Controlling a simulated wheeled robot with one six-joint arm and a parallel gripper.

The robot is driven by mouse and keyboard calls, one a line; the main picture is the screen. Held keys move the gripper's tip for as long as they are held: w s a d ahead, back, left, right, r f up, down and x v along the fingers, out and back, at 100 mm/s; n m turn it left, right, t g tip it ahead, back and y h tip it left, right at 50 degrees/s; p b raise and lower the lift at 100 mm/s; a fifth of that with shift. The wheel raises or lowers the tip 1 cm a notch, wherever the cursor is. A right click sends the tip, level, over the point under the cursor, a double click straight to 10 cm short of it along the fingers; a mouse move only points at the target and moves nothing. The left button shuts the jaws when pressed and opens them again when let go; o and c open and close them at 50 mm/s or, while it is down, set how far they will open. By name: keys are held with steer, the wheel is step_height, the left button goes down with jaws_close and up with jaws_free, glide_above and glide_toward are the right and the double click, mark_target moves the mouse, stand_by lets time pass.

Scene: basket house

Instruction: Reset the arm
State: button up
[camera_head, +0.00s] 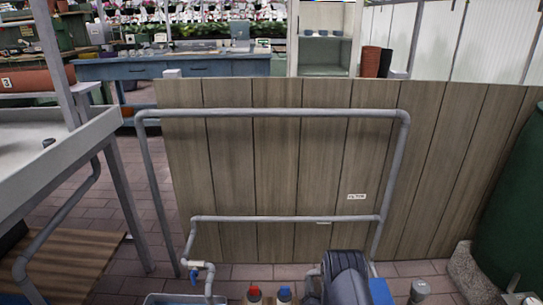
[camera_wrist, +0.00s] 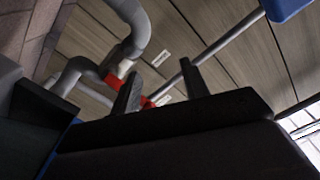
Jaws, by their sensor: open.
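My gripper (camera_wrist: 160,88) shows in the wrist view with its two dark fingers apart. Nothing visible is held between them. Behind the left finger is a red part (camera_wrist: 112,80) on or near a grey pipe; whether the finger touches it cannot be told. The gripper cannot be made out in the head view, so the overall pose of my arm is hidden.
A grey pipe frame (camera_head: 270,112) stands before a wood-plank wall (camera_head: 330,160). A dark pump (camera_head: 345,278) and red- and blue-topped fittings (camera_head: 255,293) sit low in front. A white bench (camera_head: 50,150) is left, a green tank (camera_head: 510,215) right. A grey pipe (camera_wrist: 135,30) passes close to my gripper.

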steer(key=shift+a+f+n+b, duration=0.35)
steer(key=shift+f+n, duration=0.45)
steer(key=shift+n, duration=0.5)
steer(key=shift+a+f+n+b, duration=0.1)
steer(key=shift+f+n+b, duration=0.35)
steer(key=shift+f+n, duration=0.6)
steer(key=shift+r+n, duration=0.25)
steer(key=shift+r, duration=0.1)
